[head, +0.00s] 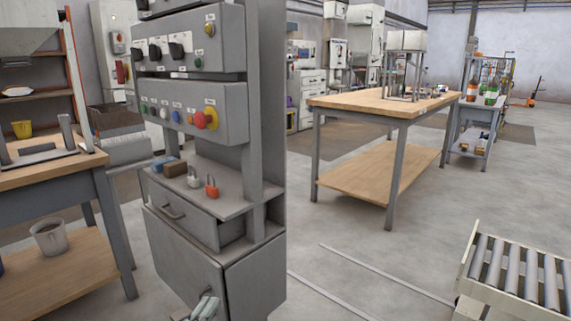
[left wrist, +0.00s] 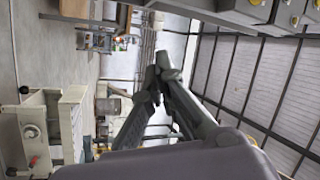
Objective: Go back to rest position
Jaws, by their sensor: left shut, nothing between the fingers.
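My left gripper (head: 205,308) shows at the bottom of the head view, low in front of the grey control cabinet (head: 185,262). In the left wrist view its two fingers (left wrist: 160,75) come together at the tips, with nothing between them. The wrist picture is turned on its side. My right gripper is in neither view.
The control cabinet stands close, with buttons, a red emergency stop (head: 206,119) and padlocks (head: 211,186) on its shelf. A workbench (head: 375,101) stands behind right. A roller conveyor (head: 515,275) is at lower right. Open floor (head: 400,245) lies between them.

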